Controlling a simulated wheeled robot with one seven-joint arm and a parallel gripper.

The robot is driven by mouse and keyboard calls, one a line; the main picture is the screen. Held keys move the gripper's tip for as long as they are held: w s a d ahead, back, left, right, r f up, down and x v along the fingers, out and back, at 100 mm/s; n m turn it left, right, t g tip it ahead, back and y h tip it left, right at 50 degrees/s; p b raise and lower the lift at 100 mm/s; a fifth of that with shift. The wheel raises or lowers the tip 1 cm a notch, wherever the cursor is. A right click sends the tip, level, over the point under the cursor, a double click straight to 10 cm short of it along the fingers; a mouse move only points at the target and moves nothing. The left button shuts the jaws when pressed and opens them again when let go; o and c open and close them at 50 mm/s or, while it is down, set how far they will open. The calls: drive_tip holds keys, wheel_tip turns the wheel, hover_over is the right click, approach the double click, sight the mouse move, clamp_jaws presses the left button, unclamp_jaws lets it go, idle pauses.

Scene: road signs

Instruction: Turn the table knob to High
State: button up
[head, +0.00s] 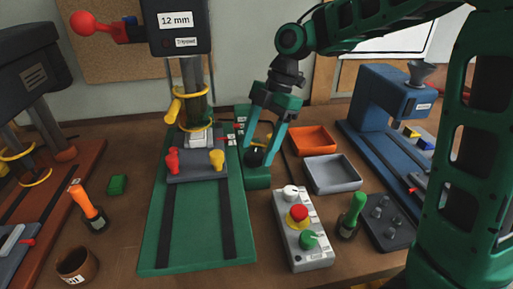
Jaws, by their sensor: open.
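A dark round knob (254,159) sits on a small green block at the right rear of the green machine base (150,235). My gripper (259,152) points down over this knob, its two green fingers apart, one on each side. I cannot tell whether they touch it. Small white labels (239,119) stand beside it, too small to read. A grey control box (312,258) in front carries a white knob (290,192), a red button (299,213) on a yellow collar and a green knob (308,239). Its labels are unreadable, so which knob is named "table" is unclear.
The drill head marked 12 mm (178,25) rises left of my gripper. Orange (313,139) and grey (332,187) trays lie to the right. A blue machine (386,100) stands farther right. A green-handled tool (355,207) stands beside the control box.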

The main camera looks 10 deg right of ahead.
drive_tip(key=shift+s+a+f, duration=0.15)
drive_tip(key=shift+f, duration=0.4)
drive_tip(key=c, duration=1.1)
drive_tip(key=shift+o, duration=0.2)
drive_tip(key=shift+m, duration=0.3)
